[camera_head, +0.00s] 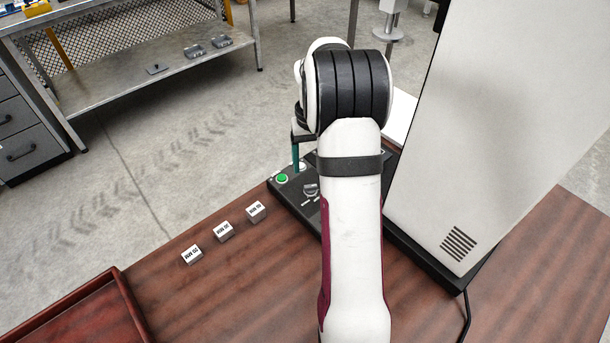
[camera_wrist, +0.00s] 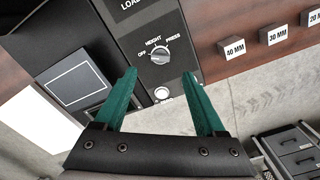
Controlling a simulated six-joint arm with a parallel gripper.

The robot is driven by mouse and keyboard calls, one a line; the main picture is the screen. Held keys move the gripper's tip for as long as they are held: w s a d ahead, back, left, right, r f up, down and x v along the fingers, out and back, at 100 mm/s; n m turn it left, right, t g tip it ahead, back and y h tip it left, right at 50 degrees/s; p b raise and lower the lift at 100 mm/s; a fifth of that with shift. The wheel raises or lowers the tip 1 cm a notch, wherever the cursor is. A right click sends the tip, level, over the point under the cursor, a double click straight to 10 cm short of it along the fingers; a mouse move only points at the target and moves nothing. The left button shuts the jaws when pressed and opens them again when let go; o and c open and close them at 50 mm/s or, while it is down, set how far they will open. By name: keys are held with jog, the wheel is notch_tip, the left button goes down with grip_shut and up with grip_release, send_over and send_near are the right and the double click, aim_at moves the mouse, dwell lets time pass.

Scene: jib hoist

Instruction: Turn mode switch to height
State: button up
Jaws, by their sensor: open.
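The mode switch (camera_wrist: 159,55) is a round grey knob on a dark panel, with OFF, HEIGHT and PRESS printed around it in the wrist view. I cannot tell clearly which label its pointer faces. It also shows in the head view (camera_head: 311,190), left of my forearm. My gripper (camera_wrist: 160,73) has two green fingers spread apart with nothing between them. In the wrist view the knob appears just beyond the gap between the fingertips; no contact is visible. In the head view only part of a green finger (camera_head: 295,155) shows, over the panel's far edge.
A pale round button (camera_wrist: 161,93) is near the knob; a green button (camera_head: 282,178) sits at the panel's left corner. Labelled blocks (camera_head: 223,231) stand left of the panel. A tall white housing (camera_head: 500,130) rises right of my arm. A red tray (camera_head: 80,310) lies front left.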

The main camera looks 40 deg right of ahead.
notch_tip(320, 180, down, 8)
jog(key=shift+r, duration=0.1)
grip_shut()
dwell(0.4)
